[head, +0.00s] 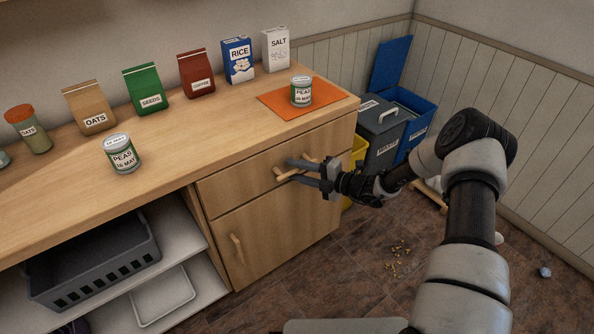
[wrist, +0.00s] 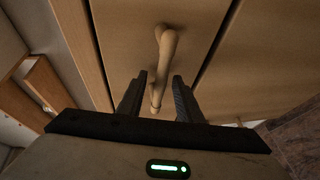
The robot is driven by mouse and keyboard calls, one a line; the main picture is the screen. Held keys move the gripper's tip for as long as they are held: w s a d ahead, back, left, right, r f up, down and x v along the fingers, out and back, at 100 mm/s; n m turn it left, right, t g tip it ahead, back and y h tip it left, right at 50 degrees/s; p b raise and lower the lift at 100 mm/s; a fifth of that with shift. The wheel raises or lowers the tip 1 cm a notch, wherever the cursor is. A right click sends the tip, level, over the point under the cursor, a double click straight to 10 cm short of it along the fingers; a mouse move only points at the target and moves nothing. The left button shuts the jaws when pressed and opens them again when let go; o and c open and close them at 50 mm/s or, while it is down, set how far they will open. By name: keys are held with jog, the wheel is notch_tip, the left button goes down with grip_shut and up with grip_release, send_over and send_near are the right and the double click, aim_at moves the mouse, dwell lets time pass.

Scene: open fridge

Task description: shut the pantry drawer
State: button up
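The wooden drawer (head: 235,183) is under the counter's right end, above a cabinet door. Its front looks about flush with the cabinet; a small gap cannot be ruled out. In the wrist view, the drawer front (wrist: 125,40) has dark seams on both sides. Its pale bar handle (head: 297,169) also shows in the wrist view (wrist: 167,50). My gripper (head: 289,170) is at the handle, coming from the right, with one finger on each side of it. In the wrist view, the fingers (wrist: 157,88) are apart, with space beside the handle. I cannot see contact.
The counter (head: 70,190) holds two peas cans, an orange mat (head: 273,99) and several food packages. A cabinet door (head: 280,220) with its own handle is below the drawer. Bins (head: 381,130) stand beyond the counter's right end. Crumbs (head: 396,258) lie on the floor.

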jog(key=p+v, duration=0.2)
jog(key=v, duration=1.5)
jog(key=shift+r+p, duration=0.15)
jog(key=shift+p, duration=0.2)
jog(key=shift+s+d, duration=0.1)
jog(key=s+r+m+g+h, duration=0.1)
jog(key=s+r+m+h, duration=0.4)
jog(key=r+m, duration=0.55)
jog(key=s+r+m+g+h+p, duration=0.1)
jog(key=s+r+m+g+h, duration=0.15)
jog(key=s+r+m, duration=0.75)
jog(key=s+r+m+g+h, duration=0.1)
jog(key=s+r+m+h, duration=0.3)
jog(key=r+m, duration=0.75)
jog(key=s+n+t+h+b, duration=0.1)
jog(key=s+n+t+h, duration=0.15)
jog(key=s, duration=0.75)
notch_tip(320, 180, up, 19)
jog(key=p, duration=1.9)
jog(key=shift+w+a+g, duration=0.3)
jog(key=shift+a, duration=0.05)
